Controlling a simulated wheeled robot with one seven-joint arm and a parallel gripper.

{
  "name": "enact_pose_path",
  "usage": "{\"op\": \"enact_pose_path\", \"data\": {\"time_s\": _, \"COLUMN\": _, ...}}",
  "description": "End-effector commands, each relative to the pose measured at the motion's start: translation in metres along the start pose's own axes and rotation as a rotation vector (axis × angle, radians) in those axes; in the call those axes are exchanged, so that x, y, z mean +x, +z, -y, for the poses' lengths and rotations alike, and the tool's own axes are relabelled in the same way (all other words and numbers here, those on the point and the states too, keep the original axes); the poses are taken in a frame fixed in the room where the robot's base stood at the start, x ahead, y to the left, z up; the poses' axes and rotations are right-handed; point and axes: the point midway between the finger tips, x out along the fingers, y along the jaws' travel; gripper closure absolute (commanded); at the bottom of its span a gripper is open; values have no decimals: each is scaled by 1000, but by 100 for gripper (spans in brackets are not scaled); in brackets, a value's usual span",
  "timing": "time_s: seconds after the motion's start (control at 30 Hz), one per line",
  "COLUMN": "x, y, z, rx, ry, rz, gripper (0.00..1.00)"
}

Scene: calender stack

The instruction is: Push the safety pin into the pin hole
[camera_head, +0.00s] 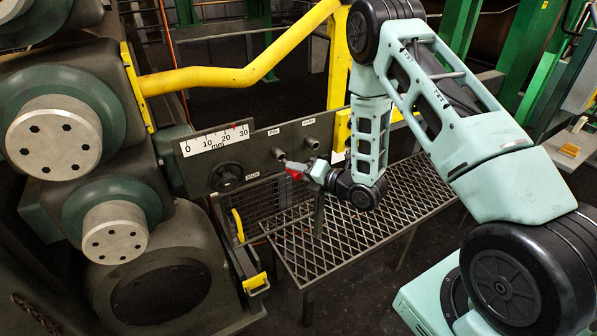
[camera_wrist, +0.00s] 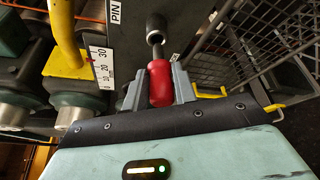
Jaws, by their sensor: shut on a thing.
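My gripper (camera_wrist: 158,82) is shut on the red handle of the safety pin (camera_wrist: 161,88), one finger on each side. The pin's metal shaft points up in the wrist view at the mouth of a round tube, the pin hole (camera_wrist: 156,22), next to a PIN label. The tip meets or overlaps the mouth; I cannot tell how far it is inside. Some shaft shows between the tube and the red handle. In the head view my gripper (camera_head: 306,171) and the red pin (camera_head: 293,173) are by the dark panel, just below and right of the pin hole (camera_head: 279,153).
A second tube (camera_head: 312,142) sticks out of the panel to the right. A handwheel (camera_head: 227,176) and a millimetre scale (camera_head: 215,139) are at the left. A mesh platform (camera_head: 400,195) lies below my gripper. A yellow rail (camera_head: 215,78) crosses above, by large rolls (camera_head: 55,137).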

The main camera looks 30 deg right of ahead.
Motion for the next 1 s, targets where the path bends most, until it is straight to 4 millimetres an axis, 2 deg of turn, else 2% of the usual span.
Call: {"op": "enact_pose_path", "data": {"time_s": 1.0, "x": 14, "y": 7, "z": 1, "rx": -1, "ry": 1, "rz": 1, "gripper": 100}}
